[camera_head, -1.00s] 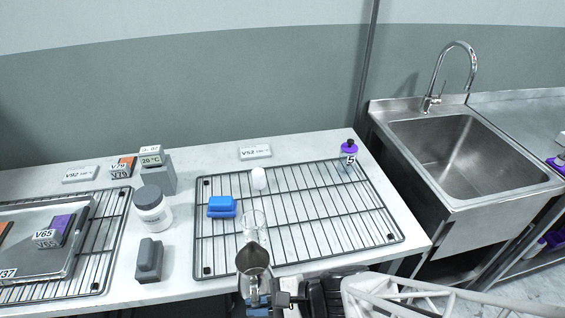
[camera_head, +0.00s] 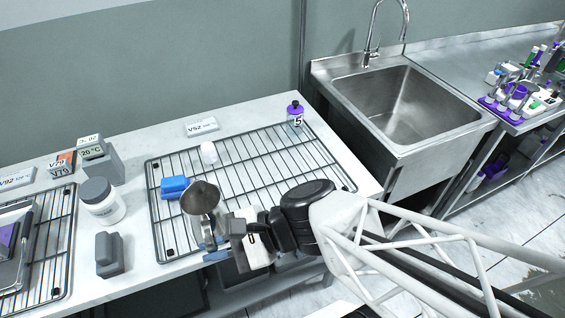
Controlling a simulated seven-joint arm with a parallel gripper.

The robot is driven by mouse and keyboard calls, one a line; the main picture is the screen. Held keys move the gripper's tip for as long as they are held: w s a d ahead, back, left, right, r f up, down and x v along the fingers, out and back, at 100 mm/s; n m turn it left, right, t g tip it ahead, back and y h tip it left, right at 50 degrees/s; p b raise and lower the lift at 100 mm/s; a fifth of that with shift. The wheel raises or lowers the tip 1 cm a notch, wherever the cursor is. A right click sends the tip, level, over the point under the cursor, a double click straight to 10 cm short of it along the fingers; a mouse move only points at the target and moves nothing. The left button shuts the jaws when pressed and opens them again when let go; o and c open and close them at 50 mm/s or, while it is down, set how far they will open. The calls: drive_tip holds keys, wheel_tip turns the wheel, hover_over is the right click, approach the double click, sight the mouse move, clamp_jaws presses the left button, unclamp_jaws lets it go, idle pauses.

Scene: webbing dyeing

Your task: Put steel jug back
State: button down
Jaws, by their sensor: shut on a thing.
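The steel jug (camera_head: 203,206) is held up over the front left part of the right wire rack (camera_head: 318,160), its open mouth facing up toward the camera. My gripper (camera_head: 224,228) is at the jug's right side and shut on it; the fingertips are partly hidden behind the jug and the wrist. The glass vessel seen behind the jug earlier is not clearly visible now.
The sink (camera_head: 405,105) is at right. The rack's middle is mostly clear.

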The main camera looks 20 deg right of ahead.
drive_tip(key=w+d+m+t+h, duration=0.5)
drive_tip(key=w+d+m+t, duration=0.3)
drive_tip(key=w+d, duration=1.5)
wheel_tip(320, 180, down, 5)
drive_tip(key=w+a, duration=0.2)
drive_tip(key=shift+f, duration=0.15)
drive_tip(key=shift+w+f, duration=0.1)
drive_tip(key=shift+f, duration=2.1)
drive_tip(key=shift+f, duration=1.8)
